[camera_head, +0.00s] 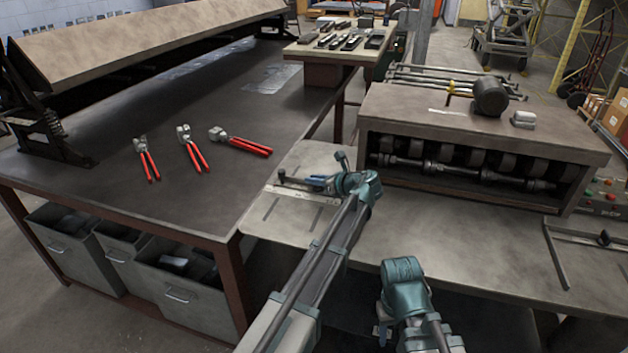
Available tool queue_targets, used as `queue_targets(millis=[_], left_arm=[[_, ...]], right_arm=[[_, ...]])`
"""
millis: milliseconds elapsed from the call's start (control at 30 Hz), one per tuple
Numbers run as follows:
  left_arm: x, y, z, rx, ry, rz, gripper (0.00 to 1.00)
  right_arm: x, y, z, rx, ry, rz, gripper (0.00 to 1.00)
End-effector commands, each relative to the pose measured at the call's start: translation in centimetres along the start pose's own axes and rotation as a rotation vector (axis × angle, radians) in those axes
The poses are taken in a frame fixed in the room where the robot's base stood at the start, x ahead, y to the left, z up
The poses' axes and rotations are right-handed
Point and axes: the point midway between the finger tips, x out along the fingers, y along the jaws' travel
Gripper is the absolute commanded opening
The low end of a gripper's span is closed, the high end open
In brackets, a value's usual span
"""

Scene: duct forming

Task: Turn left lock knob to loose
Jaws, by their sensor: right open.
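The left lock knob (281,175) is a small dark knob at the left end of a guide bar on the forming machine's grey feed table. My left gripper (318,183) is low over this table, just right of the knob, and points left towards it. Its fingers look apart from the knob, but they are small and overlap the bar, so their opening is unclear. My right gripper (382,333) is near the bottom centre, below the table's front edge, mostly hidden by its wrist. It is open and away from the knob.
The forming machine (480,125) with rollers stands behind the feed table. Another dark knob (604,238) sits on a guide at the far right. Red-handled pliers (190,150) and similar tools lie on the workbench (110,185) at left. The feed table's middle is clear.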

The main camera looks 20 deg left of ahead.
Motion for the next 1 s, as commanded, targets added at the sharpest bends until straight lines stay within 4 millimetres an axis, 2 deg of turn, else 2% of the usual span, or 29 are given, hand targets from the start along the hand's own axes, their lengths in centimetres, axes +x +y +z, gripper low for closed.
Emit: queue_targets(millis=[367, 733, 1000], left_arm=[[0.0, -0.1, 0.0, -0.005, 0.001, 0.013, 0.0], [0.1, 0.0, -0.1, -0.124, 0.006, 0.301, 0.0], [-0.1, 0.7, -0.3, -0.152, 0.006, 0.371, 0.0]], right_arm=[[0.0, 0.0, 0.0, 0.0, 0.0, 0.0, 0.5], [0.0, 0.0, 0.0, 0.0, 0.0, 0.0, 0.5], [0.1, 0.0, 0.0, 0.0, 0.0, 0.0, 0.5]])
